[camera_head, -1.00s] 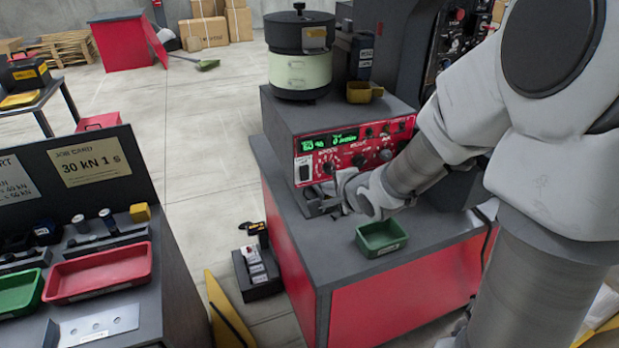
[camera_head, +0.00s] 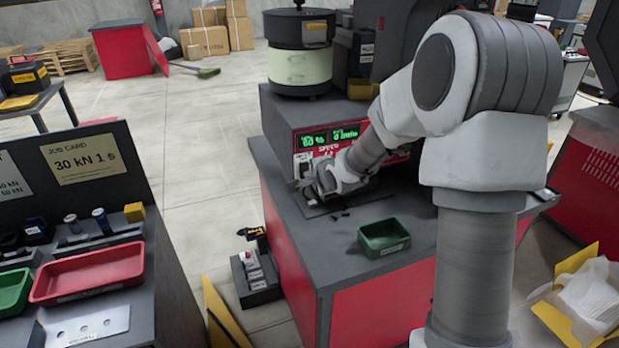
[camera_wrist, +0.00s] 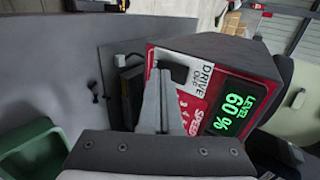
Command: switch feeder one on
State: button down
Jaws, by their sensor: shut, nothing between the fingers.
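The feeder (camera_head: 300,60) has a black and pale green bowl on a grey box with a red front panel. In the wrist view the red panel (camera_wrist: 196,104) carries a white "DRIVE" label and a lit green display (camera_wrist: 235,107) reading LEVEL 60 %. A black rocker switch (camera_wrist: 176,72) sits by the label, partly hidden by my fingers. My gripper (camera_wrist: 158,76) is shut and empty, its fingertips at the panel's switch end; I cannot tell if they touch it. In the head view my gripper (camera_head: 300,184) covers the panel's lower left.
A green tray (camera_head: 384,238) stands on the grey bench top, with small dark pieces (camera_head: 340,215) beside it. At left, a bench holds a red tray (camera_head: 88,273) and a job card (camera_head: 82,158).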

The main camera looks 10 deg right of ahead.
jog(key=shift+w, duration=0.2)
jog(key=shift+w+t+b, duration=0.15)
jog(key=shift+t+b, duration=0.25)
jog(key=shift+b, duration=0.3)
jog(key=shift+w+a+r+p, duration=0.15)
jog(key=shift+w+r+p, duration=0.05)
jog(key=shift+r+p, duration=0.75)
jog(key=shift+s, duration=0.1)
